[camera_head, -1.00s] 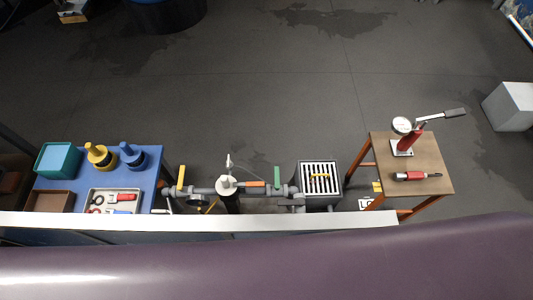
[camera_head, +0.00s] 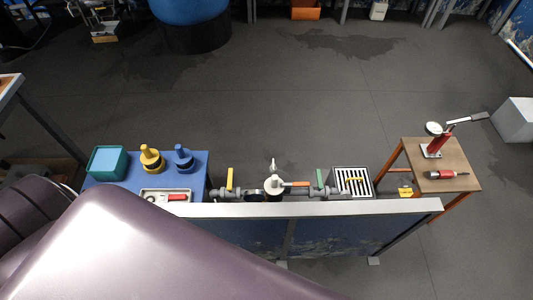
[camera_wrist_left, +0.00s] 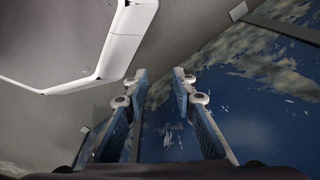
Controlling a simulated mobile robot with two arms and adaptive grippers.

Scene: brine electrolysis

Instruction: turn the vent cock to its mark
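A pipe run stands behind a white-topped barrier in the head view. It carries a yellow handle (camera_head: 230,179), an orange handle (camera_head: 296,184) and a green handle (camera_head: 320,178). A white upright fitting (camera_head: 273,183) stands in its middle. I cannot tell which of these is the vent cock, and no mark is readable. My left gripper (camera_wrist_left: 161,76) shows only in the left wrist view. Its two blue-padded fingers are apart with nothing between them, in front of a blue, stained surface. My right gripper is in neither current view.
The barrier's white top rail (camera_head: 340,207) runs in front of the pipes. A blue table (camera_head: 198,165) with a teal bin (camera_head: 107,162) is left, a grated box (camera_head: 352,181) right, and a wooden stool (camera_head: 450,164) farther right. Open floor lies behind.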

